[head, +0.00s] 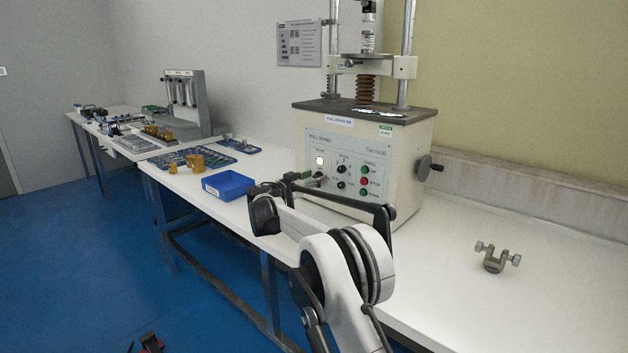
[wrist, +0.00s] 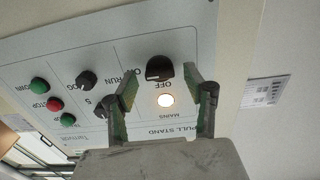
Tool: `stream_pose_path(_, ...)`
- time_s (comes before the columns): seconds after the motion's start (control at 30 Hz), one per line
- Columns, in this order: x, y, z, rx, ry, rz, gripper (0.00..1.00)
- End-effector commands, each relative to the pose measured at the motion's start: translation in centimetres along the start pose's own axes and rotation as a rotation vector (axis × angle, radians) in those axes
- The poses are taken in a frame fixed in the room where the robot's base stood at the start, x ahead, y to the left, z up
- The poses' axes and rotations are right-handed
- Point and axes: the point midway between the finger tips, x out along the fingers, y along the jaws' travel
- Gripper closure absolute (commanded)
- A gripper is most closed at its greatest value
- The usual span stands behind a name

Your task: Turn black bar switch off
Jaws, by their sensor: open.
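The black bar switch (wrist: 160,68) is a round black knob on the grey front panel of the pull stand (head: 345,160). It shows in the wrist view, turned upside down, with the word OFF beside it. The lit mains lamp (wrist: 166,100) is close to it and also glows in the head view (head: 319,160). My gripper (wrist: 161,78) is open, its two fingers on either side of the switch in the picture. I cannot tell whether they touch it. In the head view my gripper (head: 308,181) is at the panel's lower left and partly hides the switch area.
Two smaller black knobs and green and red buttons (wrist: 54,104) sit on the same panel. A blue bin (head: 228,186) and trays of small parts stand left on the white bench. A metal clamp (head: 495,258) lies on the right. The bench front right is clear.

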Motion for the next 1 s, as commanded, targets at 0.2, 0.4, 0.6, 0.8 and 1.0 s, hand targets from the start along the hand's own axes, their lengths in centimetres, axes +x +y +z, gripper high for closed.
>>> stream_pose_path(0.2,0.07,-0.02,0.00,0.000,0.000,-0.001,0.52)
stream_pose_path(0.4,0.05,-0.03,0.00,0.000,0.000,-0.001,0.72)
stream_pose_path(0.6,0.04,-0.03,0.00,0.000,0.000,0.000,0.97)
stream_pose_path(0.8,0.04,-0.03,0.00,-0.015,0.000,0.000,0.97)
stream_pose_path(1.0,0.03,-0.08,-0.03,-0.088,0.000,0.000,0.97)
